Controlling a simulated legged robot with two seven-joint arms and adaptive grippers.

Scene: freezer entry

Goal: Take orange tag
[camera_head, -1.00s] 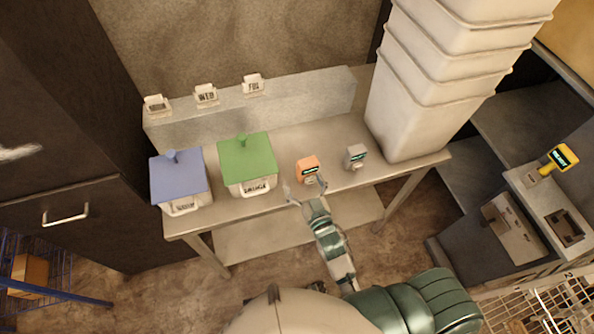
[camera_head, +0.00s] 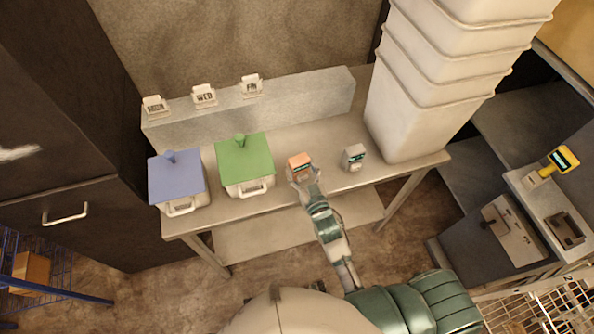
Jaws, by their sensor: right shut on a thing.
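My left gripper is not in view.
A grey tag (camera_head: 354,157) stands just right on the table (camera_head: 290,204). Green-lidded (camera_head: 245,160) and blue-lidded (camera_head: 177,180) boxes stand left. Stacked white bins (camera_head: 430,90) stand at the right end. Small day signs (camera_head: 205,95) line the back ledge. A yellow device (camera_head: 562,159) is far right.

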